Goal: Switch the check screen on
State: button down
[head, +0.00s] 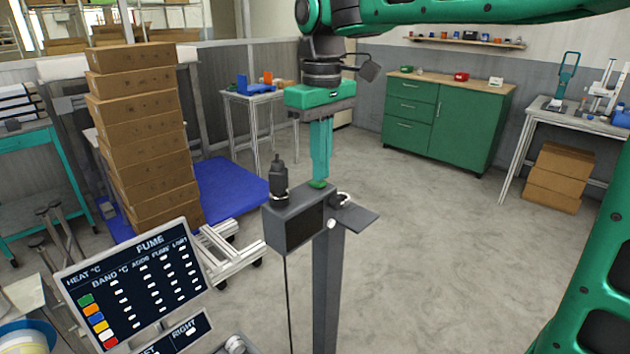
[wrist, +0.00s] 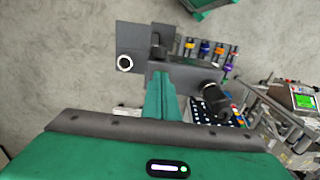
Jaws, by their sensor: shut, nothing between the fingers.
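A small dark grey box with a dark, blank screen (head: 303,230) on its front stands on a grey post; I take it to be the check screen. A green button (head: 317,184) sits on its top. My gripper (head: 321,177) points straight down with its teal fingers closed together and empty. The fingertips are right over the button; I cannot tell whether they touch it. In the wrist view my gripper (wrist: 161,78) reaches to the grey box (wrist: 185,72), and the fingers hide the button.
A black cylindrical part (head: 279,180) stands on the box's left side, and a flat grey plate (head: 358,216) juts out at right. A lit chart board (head: 135,285) stands at front left. Stacked cartons (head: 140,140) are behind it. The floor right of the post is clear.

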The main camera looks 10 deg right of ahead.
jog(key=shift+f, duration=0.35)
jog(key=shift+r, duration=0.1)
notch_tip(320, 180, up, 7)
dwell(1.1)
jog(key=s+d+f+m, duration=0.5)
jog(key=s+d+f, duration=0.25)
jog(key=d, duration=0.45)
jog(key=s+d+f+m, duration=0.4)
jog(key=s+d+f, duration=0.3)
jog(key=d, duration=0.4)
jog(key=s+d+f+m, duration=0.4)
jog(key=s+f, duration=0.5)
jog(key=s, duration=0.1)
jog(key=shift+d, duration=0.2)
jog(key=shift+s, duration=0.1)
